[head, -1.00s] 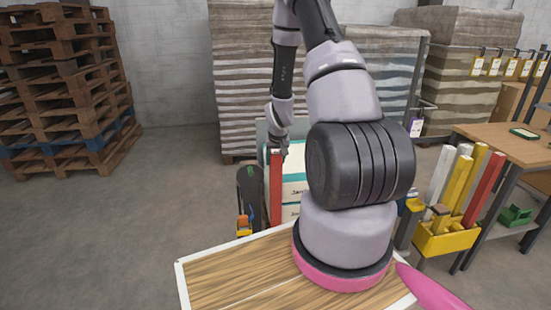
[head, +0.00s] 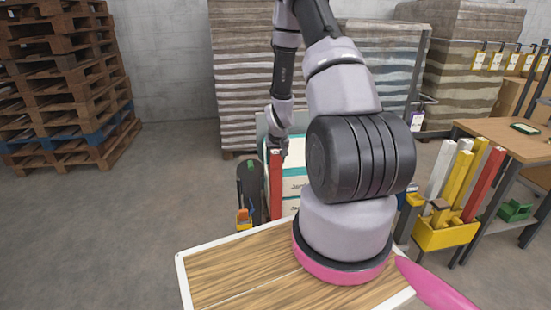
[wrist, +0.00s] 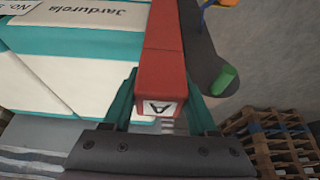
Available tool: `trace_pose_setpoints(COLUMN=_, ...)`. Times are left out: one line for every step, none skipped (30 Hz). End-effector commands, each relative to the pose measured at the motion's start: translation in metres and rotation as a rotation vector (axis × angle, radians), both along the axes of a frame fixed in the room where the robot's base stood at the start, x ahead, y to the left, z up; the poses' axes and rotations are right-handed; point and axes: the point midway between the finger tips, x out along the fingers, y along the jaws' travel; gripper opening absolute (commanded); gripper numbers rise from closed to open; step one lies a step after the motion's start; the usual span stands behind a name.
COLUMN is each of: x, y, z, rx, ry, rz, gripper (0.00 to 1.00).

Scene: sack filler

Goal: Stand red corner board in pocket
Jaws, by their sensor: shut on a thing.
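The red corner board (head: 275,190) stands upright in the head view, just left of the stacked white and teal sacks. My gripper (head: 275,147) is at its top end, shut on it. In the wrist view the red board (wrist: 164,60) runs away from my gripper (wrist: 160,110), with a white label marked "A" on its near end. The teal fingers lie on either side of the board. The board's lower end is hidden behind the wooden deck edge in the head view, and I cannot make out a pocket.
Sacks (head: 293,185) stand right beside the board. A dark cylinder (head: 249,180) with a green part is close on its left. A yellow bin (head: 445,236) holds several white, yellow and red boards at the right. A wooden table (head: 510,142) and pallets (head: 60,80) stand farther off.

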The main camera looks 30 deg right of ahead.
Motion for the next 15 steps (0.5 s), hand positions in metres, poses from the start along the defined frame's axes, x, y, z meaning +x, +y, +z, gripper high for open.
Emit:
trace_pose_setpoints(x=0.0003, y=-0.0001, z=0.0003, rx=0.000, ry=-0.001, rz=0.000, gripper=0.00)
trace_pose_setpoints(x=0.0003, y=-0.0001, z=0.0003, rx=0.000, ry=-0.001, rz=0.000, gripper=0.00)
trace_pose_setpoints(x=0.0003, y=-0.0001, z=0.0003, rx=0.000, ry=-0.001, rz=0.000, gripper=0.62)
trace_pose_setpoints(x=0.0003, y=-0.0001, z=0.0003, rx=0.000, ry=-0.001, rz=0.000, gripper=0.74)
trace_pose_setpoints(x=0.0003, y=-0.0001, z=0.0003, rx=0.000, ry=-0.001, rz=0.000, gripper=0.85)
trace_pose_setpoints(x=0.0003, y=-0.0001, z=0.0003, rx=0.000, ry=-0.001, rz=0.000, gripper=0.93)
trace_pose_setpoints(x=0.0003, y=-0.0002, z=0.0003, rx=0.000, ry=-0.001, rz=0.000, gripper=0.93)
trace_pose_setpoints(x=0.0002, y=-0.0002, z=0.0003, rx=0.000, ry=-0.001, rz=0.000, gripper=0.93)
trace_pose_setpoints(x=0.0002, y=-0.0002, z=0.0003, rx=0.000, ry=-0.001, rz=0.000, gripper=0.93)
trace_pose_setpoints(x=0.0002, y=-0.0002, z=0.0003, rx=0.000, ry=-0.001, rz=0.000, gripper=0.93)
trace_pose_setpoints(x=0.0002, y=-0.0002, z=0.0003, rx=0.000, ry=-0.001, rz=0.000, gripper=0.93)
trace_pose_setpoints(x=0.0002, y=-0.0002, z=0.0003, rx=0.000, ry=-0.001, rz=0.000, gripper=0.93)
trace_pose_setpoints(x=-0.0001, y=-0.0001, z=0.0001, rx=0.000, ry=0.000, rz=0.000, gripper=0.93)
trace_pose_setpoints(x=-0.0001, y=-0.0001, z=0.0002, rx=0.000, ry=0.000, rz=0.000, gripper=0.93)
trace_pose_setpoints(x=-0.0003, y=0.0000, z=0.0009, rx=0.000, ry=0.000, rz=0.000, gripper=0.93)
